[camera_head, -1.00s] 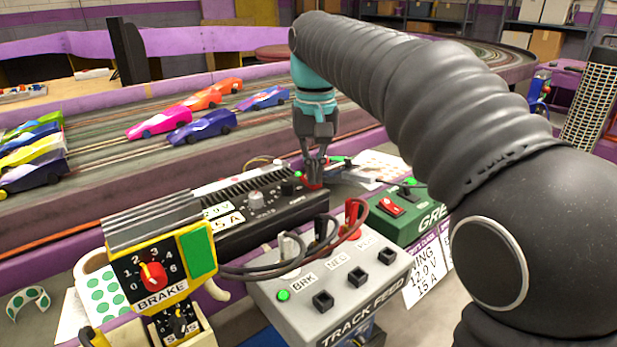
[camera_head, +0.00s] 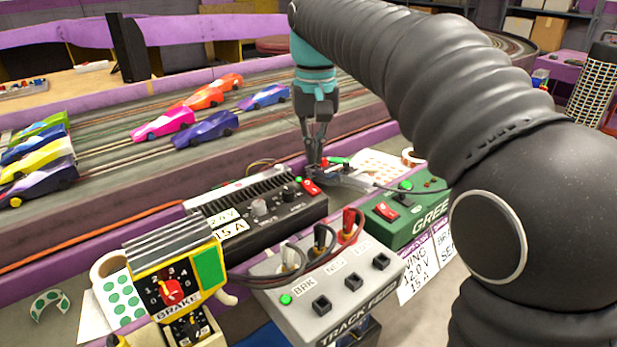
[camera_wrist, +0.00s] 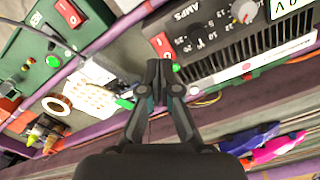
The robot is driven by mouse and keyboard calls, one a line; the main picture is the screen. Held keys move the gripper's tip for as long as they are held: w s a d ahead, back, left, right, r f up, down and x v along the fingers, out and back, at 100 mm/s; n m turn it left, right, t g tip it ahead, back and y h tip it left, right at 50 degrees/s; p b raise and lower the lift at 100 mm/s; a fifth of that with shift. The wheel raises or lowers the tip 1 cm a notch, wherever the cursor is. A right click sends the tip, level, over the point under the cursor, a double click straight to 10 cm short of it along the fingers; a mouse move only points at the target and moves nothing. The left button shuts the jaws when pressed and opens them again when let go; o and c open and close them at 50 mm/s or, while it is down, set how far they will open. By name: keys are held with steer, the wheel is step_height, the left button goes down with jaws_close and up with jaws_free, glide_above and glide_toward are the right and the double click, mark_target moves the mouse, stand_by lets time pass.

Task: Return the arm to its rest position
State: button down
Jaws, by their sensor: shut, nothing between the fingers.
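My gripper (camera_head: 316,158) is shut and empty, with its fingers pointing down just behind the right end of the black power supply (camera_head: 262,212). In the wrist view the closed fingers (camera_wrist: 159,75) reach close to the red switch on the power supply (camera_wrist: 245,45). I cannot tell whether the fingertips touch anything. My arm stretches from the right side over the bench, and its dark ribbed sleeve hides part of the track behind.
A grey track feed box (camera_head: 330,290) with plugged leads, a yellow brake controller (camera_head: 172,285) and a green box (camera_head: 405,215) stand in front. Slot cars (camera_head: 205,129) sit on the track (camera_head: 110,165) behind. A sticker roll (camera_head: 108,268) lies at left.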

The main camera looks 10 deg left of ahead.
steer(key=shift+r, duration=0.45)
steer(key=shift+d, duration=0.25)
steer(key=s+d+f+m+t, duration=0.1)
steer(key=s+d+f+t, duration=0.15)
steer(key=s+d, duration=0.6)
steer(key=s+d+f+m+t, duration=0.2)
steer(key=s+d+f, duration=0.3)
steer(key=d, duration=0.6)
steer(key=s+d+f+t, duration=0.1)
steer(key=s+d+f, duration=0.3)
steer(key=s+f, duration=0.2)
steer(key=shift+s+f+m, duration=0.25)
steer(key=shift+s+m, duration=0.05)
steer(key=shift+s, duration=0.4)
steer(key=shift+d, duration=0.1)
